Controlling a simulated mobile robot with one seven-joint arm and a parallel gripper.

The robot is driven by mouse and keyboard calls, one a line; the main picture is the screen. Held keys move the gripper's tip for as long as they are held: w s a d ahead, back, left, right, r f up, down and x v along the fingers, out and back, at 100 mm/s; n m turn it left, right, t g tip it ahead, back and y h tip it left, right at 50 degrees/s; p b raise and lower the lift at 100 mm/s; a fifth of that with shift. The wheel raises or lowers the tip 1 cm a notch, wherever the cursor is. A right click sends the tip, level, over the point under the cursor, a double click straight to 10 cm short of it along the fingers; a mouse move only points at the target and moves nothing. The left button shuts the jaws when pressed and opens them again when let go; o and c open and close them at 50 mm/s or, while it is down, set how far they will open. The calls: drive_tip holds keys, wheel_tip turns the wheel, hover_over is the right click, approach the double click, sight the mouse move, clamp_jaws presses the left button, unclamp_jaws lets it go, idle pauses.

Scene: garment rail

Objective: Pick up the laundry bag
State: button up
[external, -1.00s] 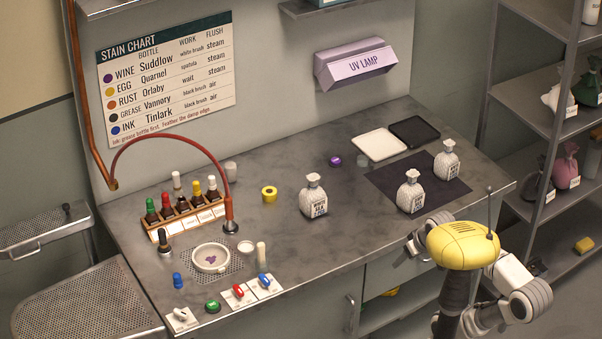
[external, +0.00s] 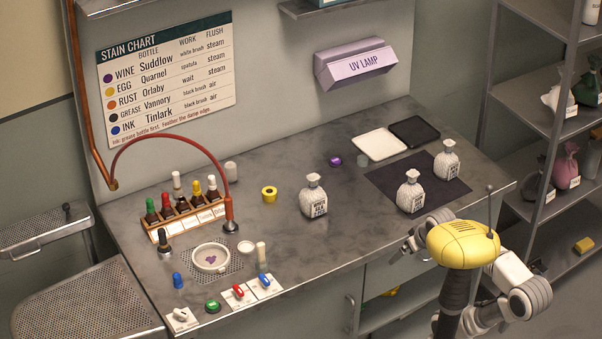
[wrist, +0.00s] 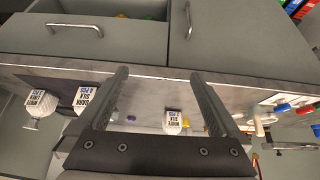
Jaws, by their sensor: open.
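Three small pale, patterned bags with tied necks and printed labels stand upright on the grey counter. One bag (external: 313,198) stands near the counter's middle. A second (external: 410,193) and a third (external: 446,161) stand on a dark mat (external: 382,180) at the right. In the wrist view, one white-labelled bag (wrist: 174,122) appears between my fingers, apart from them. My gripper (wrist: 158,72) is open and empty. In the external view, its arm is at the counter's front right edge, the fingers unclear.
A bottle rack (external: 186,215), a round dish (external: 210,258) and switches (external: 252,287) occupy the counter's left. A white tray (external: 379,144) and a black tray (external: 414,131) lie at the back. A shelf unit (external: 540,100) at right holds more bags. The counter's front middle is clear.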

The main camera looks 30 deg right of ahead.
drive_tip(key=w+d+r+n+t+h+p, duration=0.2)
drive_tip(key=w+d+r+n+t+p, duration=0.2)
drive_tip(key=w+d+r+p, duration=0.65)
drive_tip(key=w+d+r+n+t+h+p, duration=0.25)
drive_tip(key=w+d+r+t, duration=0.35)
drive_tip(key=d+r, duration=0.85)
drive_tip(key=m+g+y+b, duration=0.3)
drive_tip(key=m+y, duration=0.2)
drive_tip(key=y, duration=0.1)
approach(452, 159)
drive_tip(key=x, duration=1)
drive_tip(key=shift+w, duration=0.1)
drive_tip(key=x, duration=0.2)
drive_tip(key=f+b+x, duration=0.1)
drive_tip(key=x, duration=0.1)
drive_tip(key=shift+a+b, duration=0.1)
drive_tip(key=shift+b, duration=0.2)
drive_tip(key=shift+w+f, duration=0.1)
drive_tip(key=shift+w, duration=0.4)
drive_tip(key=shift+t, duration=0.3)
drive_tip(key=c, duration=1.2)
